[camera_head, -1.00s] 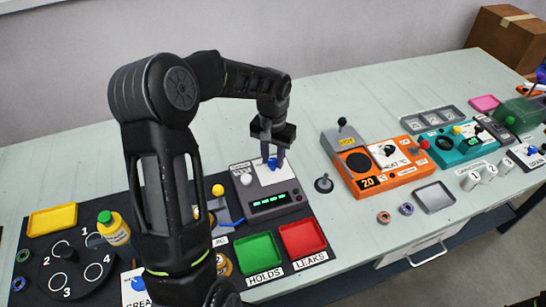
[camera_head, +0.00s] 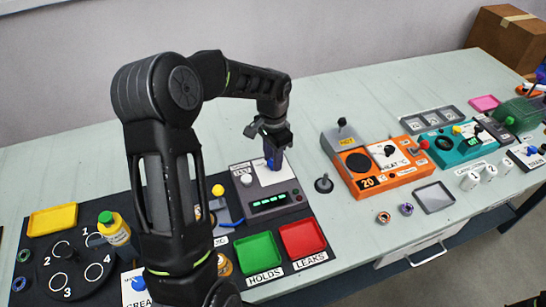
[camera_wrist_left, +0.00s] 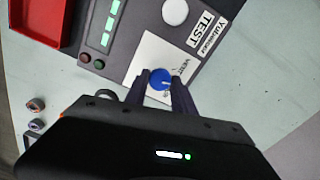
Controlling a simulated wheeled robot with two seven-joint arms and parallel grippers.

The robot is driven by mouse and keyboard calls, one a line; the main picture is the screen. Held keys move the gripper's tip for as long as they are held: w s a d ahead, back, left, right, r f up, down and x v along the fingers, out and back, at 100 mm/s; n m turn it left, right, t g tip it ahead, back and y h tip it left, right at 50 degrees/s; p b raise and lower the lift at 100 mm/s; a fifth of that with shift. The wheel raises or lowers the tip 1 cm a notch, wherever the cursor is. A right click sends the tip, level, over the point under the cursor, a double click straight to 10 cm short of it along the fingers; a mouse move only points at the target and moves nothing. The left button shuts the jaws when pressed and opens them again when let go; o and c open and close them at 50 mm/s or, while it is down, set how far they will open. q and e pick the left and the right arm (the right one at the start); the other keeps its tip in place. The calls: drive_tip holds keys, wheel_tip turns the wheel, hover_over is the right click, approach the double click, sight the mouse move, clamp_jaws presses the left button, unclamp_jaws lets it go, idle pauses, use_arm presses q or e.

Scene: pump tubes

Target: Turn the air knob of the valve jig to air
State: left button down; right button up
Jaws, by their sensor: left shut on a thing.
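The valve jig (camera_head: 262,205) is a dark grey box with a lit green display, a white TEST button (camera_head: 246,180) and a white plate. Its blue air knob (camera_wrist_left: 159,79) sits on that plate (camera_wrist_left: 150,55), with a pale pointer line on its top. The lettering around the knob is partly hidden. My left gripper (camera_head: 272,160) points down over the plate from above. In the left wrist view its two fingers (camera_wrist_left: 160,86) are on either side of the knob, shut on it. My right gripper is not in view.
A green HOLDS tray (camera_head: 258,255) and a red LEAKS tray (camera_head: 302,238) lie in front of the jig. An orange heater unit (camera_head: 375,165) stands at right. Bare table lies behind the jig.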

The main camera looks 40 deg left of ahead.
use_arm(q)
drive_tip(key=m, duration=0.6)
drive_tip(key=shift+m+p, duration=0.3)
drive_tip(key=m+p, duration=0.1)
drive_tip(key=m, duration=0.4)
drive_tip(key=shift+m, duration=0.3)
drive_tip(key=c, duration=1.1)
unclamp_jaws()
drive_tip(key=shift+o, duration=0.2)
wheel_tip(320, 180, up, 8)
drive_tip(key=shift+f+b, duration=0.1)
drive_tip(key=shift+b, duration=0.4)
